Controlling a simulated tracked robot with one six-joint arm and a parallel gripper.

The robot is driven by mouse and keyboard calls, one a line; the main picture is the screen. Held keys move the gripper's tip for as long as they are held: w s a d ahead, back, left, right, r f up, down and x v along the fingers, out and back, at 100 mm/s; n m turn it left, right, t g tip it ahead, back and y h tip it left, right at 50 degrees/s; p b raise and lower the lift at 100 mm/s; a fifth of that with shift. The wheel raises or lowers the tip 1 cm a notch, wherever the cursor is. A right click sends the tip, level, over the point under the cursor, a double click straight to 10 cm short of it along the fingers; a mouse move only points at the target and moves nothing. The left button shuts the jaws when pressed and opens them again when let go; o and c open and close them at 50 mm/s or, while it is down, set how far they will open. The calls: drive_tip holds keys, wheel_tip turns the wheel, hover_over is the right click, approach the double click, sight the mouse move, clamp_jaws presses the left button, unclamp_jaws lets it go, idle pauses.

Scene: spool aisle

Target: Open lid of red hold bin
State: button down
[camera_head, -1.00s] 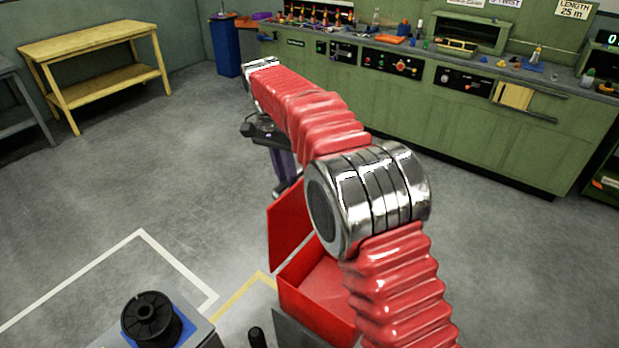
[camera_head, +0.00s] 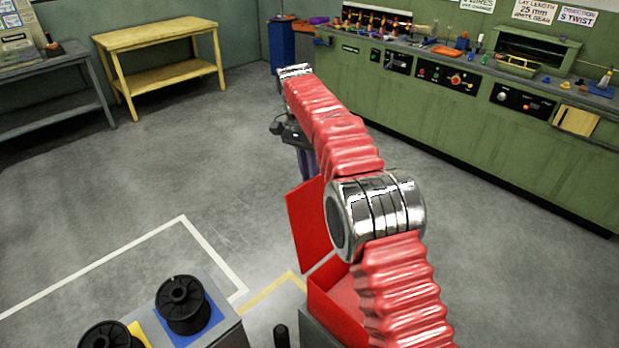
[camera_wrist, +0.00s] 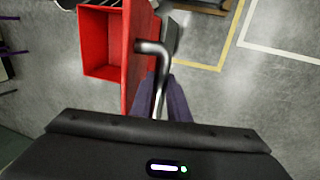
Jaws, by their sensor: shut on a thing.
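The red bin (camera_head: 335,303) stands in front of my base in the head view, partly hidden behind my arm. Its red lid (camera_head: 308,224) is raised at the bin's left side, and the inside of the bin shows. In the wrist view the open red bin (camera_wrist: 99,10) is at the upper left, with the lid (camera_wrist: 139,22) seen nearly edge-on beside it. A bent metal handle (camera_wrist: 150,47) stands out from the lid. My gripper (camera_wrist: 164,92) has its purple fingers shut around the handle's shaft. The fingertips are partly hidden by the handle.
Black spools (camera_head: 184,303) sit on a grey surface at the lower left of the head view. A yellow table (camera_head: 160,40) stands at the back left, and a green workbench (camera_head: 480,125) runs along the right. The grey floor between is clear, with white and yellow lines.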

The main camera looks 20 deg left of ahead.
drive_tip(key=shift+w+d+r, duration=0.15)
drive_tip(key=c, duration=1.7)
unclamp_jaws()
